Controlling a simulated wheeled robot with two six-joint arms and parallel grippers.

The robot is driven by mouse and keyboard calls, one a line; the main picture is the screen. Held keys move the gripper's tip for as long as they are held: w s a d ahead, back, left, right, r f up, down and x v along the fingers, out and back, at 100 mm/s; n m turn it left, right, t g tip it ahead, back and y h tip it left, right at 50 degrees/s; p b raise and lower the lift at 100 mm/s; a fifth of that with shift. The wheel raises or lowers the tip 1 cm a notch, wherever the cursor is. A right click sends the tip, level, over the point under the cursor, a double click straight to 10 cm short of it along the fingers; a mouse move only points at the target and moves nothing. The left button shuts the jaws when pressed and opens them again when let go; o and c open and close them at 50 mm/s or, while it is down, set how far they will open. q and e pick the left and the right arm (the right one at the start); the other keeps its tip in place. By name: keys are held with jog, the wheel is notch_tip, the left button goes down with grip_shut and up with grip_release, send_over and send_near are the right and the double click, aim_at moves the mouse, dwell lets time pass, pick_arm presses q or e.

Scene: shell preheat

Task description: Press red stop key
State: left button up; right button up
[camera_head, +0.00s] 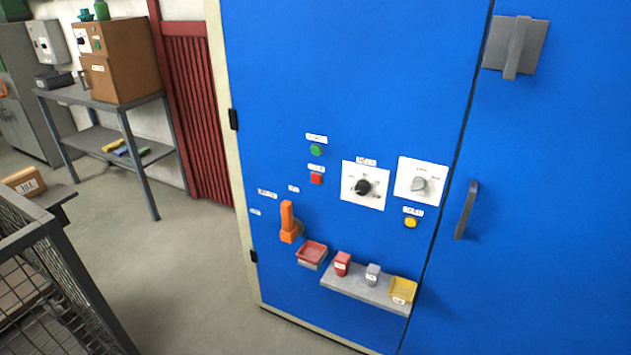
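The label writing is too small to read. Neither of my grippers shows in the head view, and nothing covers the red key.
Right of the key are a black knob (363,187), a grey knob (418,184) and a yellow button (410,222). Below are an orange lever (288,222), a red tray (312,254) and a small shelf (360,288). A wire cage (70,270) stands lower left; floor between is clear.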

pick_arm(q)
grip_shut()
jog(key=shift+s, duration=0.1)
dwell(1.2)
